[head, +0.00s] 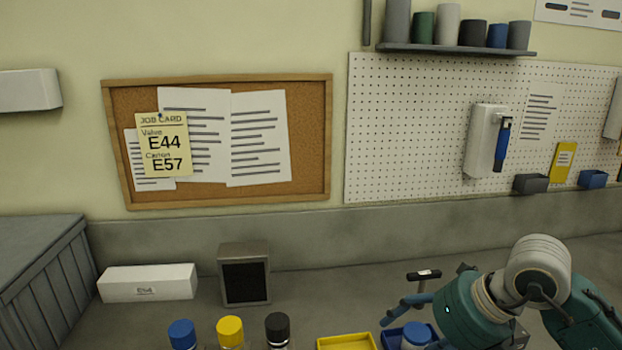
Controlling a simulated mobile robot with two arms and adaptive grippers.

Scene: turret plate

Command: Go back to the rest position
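My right arm comes in from the lower right, and its teal-and-white wrist hangs over the bench. My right gripper (396,310) points to the left, with blue finger parts above the blue tray (391,338). From this angle I cannot tell how far its fingers are apart. A dark T-shaped thing with a white label (424,275) shows just behind the fingers; I cannot tell whether they touch it. A white-and-blue capped thing (416,335) is in or at the blue tray, partly hidden by the wrist. My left gripper is not in view.
Blue (182,334), yellow (230,331) and black (277,328) capped bottles stand at the front, beside a yellow tray (346,342). Behind are a white box (148,283) and a dark-fronted grey box (244,275). A job card (163,145) reads E44 and E57.

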